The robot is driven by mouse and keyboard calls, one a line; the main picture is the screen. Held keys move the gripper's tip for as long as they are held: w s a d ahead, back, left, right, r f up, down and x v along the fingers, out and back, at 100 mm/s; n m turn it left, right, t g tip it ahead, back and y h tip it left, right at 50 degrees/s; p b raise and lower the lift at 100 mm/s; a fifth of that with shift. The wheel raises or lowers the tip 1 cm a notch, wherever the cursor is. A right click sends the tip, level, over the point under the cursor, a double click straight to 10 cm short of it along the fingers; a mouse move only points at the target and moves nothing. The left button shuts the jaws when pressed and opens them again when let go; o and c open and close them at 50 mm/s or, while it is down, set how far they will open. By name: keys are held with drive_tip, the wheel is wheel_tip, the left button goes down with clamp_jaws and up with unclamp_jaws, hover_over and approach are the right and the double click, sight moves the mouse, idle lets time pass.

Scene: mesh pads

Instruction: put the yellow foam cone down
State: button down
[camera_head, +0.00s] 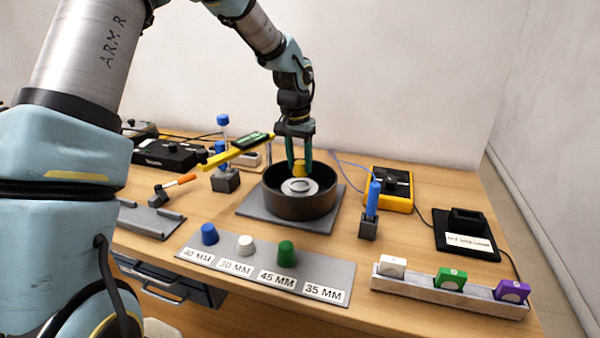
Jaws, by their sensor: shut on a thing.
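The yellow foam cone (300,169) is between the fingers of my gripper (299,164), which is shut on it. My gripper points down, over the round dark pan (302,207) on a grey mat. A light ring-shaped piece (299,187) shows inside the pan below the cone. I cannot tell whether the cone touches it. A grey labelled strip (262,273) at the front holds a blue cone (209,234), a white cone (245,245) and a green cone (286,253). The spot by the "35 MM" label is bare.
A tray (450,292) with white, green and purple blocks lies front right. A blue-handled tool (372,196) stands upright in a block right of the pan. A yellow meter (391,188) and black device (466,233) lie beyond. An orange-handled tool (172,187) and yellow bar (222,157) are left.

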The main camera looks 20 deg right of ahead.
sight(299, 175)
drive_tip(key=shift+f+p, duration=0.45)
drive_tip(key=shift+f, duration=1.5)
drive_tip(key=shift+f, duration=0.15)
drive_tip(key=shift+c, duration=1.7)
unclamp_jaws()
wheel_tip(299, 175, up, 12)
drive_tip(key=a+b, duration=0.1)
drive_tip(key=b, duration=0.1)
drive_tip(key=s+a+f+n, duration=0.1)
drive_tip(key=a+f+n, duration=0.1)
drive_tip(key=a, duration=0.9)
drive_tip(key=s+a+f+n, duration=0.1)
drive_tip(key=a+f+n, duration=0.15)
drive_tip(key=a, duration=0.75)
drive_tip(key=s+a+f+n, duration=0.1)
drive_tip(key=s+a+n, duration=0.1)
drive_tip(key=s+a, duration=0.2)
drive_tip(key=s+a+f+n+y, duration=0.1)
drive_tip(key=s+a+n, duration=0.2)
drive_tip(key=a, duration=0.7)
drive_tip(key=shift+s+a+t, duration=0.3)
drive_tip(key=shift+s+t, duration=0.1)
drive_tip(key=shift+s, duration=0.55)
